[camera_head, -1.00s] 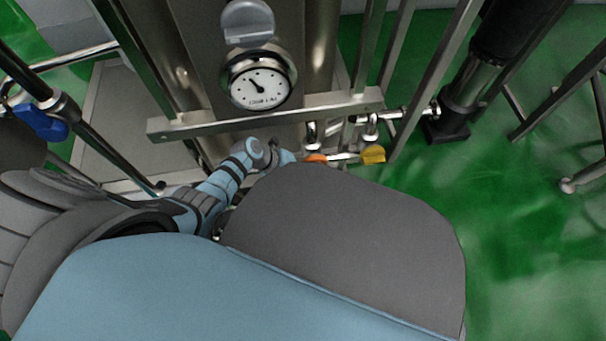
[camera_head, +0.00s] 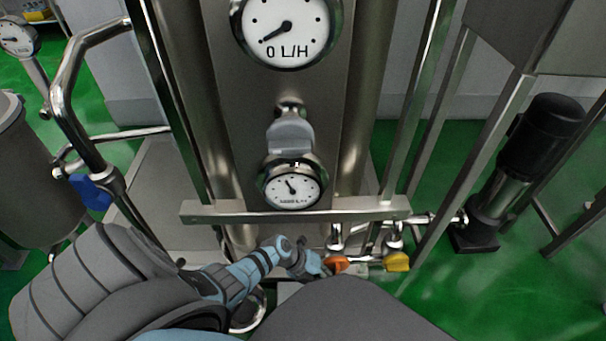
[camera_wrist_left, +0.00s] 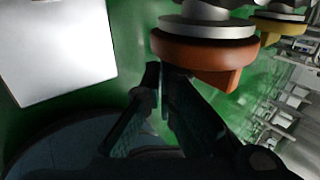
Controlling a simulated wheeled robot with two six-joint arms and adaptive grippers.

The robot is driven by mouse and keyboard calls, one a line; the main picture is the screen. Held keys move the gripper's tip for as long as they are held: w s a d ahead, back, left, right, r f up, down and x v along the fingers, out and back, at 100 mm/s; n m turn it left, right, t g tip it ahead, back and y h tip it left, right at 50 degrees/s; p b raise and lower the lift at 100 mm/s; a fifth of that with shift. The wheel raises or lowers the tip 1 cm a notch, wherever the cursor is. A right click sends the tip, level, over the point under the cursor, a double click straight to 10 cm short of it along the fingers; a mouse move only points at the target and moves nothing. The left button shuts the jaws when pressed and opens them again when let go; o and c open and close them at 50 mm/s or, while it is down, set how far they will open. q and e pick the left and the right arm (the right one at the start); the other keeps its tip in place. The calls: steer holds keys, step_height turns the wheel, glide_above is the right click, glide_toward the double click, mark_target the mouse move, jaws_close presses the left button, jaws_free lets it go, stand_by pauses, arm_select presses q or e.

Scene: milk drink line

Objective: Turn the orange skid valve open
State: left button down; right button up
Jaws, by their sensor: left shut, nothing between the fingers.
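The orange skid valve (camera_head: 337,263) sits low on the skid below the crossbar, just left of a yellow valve (camera_head: 397,261). In the left wrist view the orange valve handle (camera_wrist_left: 205,55) fills the top middle, with a tab pointing down. My left gripper (camera_head: 318,268) reaches in from the left, its tip right beside the orange handle. In the left wrist view its fingers (camera_wrist_left: 165,85) are together with nothing between them, just under and left of the handle. Whether they touch it I cannot tell. My right gripper is not in view.
A steel crossbar (camera_head: 290,211) runs above the valves, with a pressure gauge (camera_head: 292,186) over it. A black pump (camera_head: 530,150) stands at right. A blue valve handle (camera_head: 92,192) is at left. Steel frame posts stand close on both sides.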

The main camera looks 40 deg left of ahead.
arm_select(q)
steer(key=s+a+r+p, duration=0.8)
steer(key=s+a+r, duration=0.3)
steer(key=s+a, duration=0.2)
steer(key=shift+s+a+r, duration=0.2)
steer(key=shift+s+a, duration=0.1)
steer(key=shift+a, duration=0.9)
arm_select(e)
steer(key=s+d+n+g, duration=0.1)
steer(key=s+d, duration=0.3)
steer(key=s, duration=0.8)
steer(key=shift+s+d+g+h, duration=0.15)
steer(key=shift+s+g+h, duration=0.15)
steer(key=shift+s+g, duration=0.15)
